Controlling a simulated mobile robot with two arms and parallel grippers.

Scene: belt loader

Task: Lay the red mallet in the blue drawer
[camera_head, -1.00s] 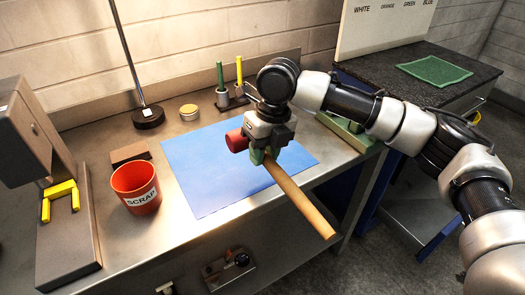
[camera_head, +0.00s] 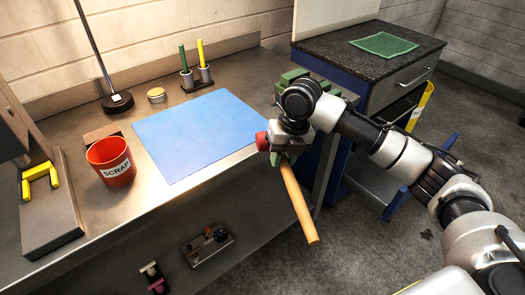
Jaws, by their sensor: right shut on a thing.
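The mallet has a red head (camera_head: 262,141) and a long wooden handle (camera_head: 300,208). My right gripper (camera_head: 280,154) is shut on it close to the head, and the handle slants down to the lower right. It is held in the air by the bench's right edge, clear of the blue mat. No drawer can be made out for certain as the blue one. A blue-framed cabinet (camera_head: 325,78) with a grey top drawer (camera_head: 405,80) stands at the right, partly hidden by my right arm. My left gripper is not in view.
A blue mat (camera_head: 195,130) lies bare on the steel bench. A red scrap bucket (camera_head: 110,162) stands left of it. A green cloth (camera_head: 384,45) lies on the cabinet's dark top. A yellow labelled panel (camera_head: 422,107) sticks out at the cabinet's right side.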

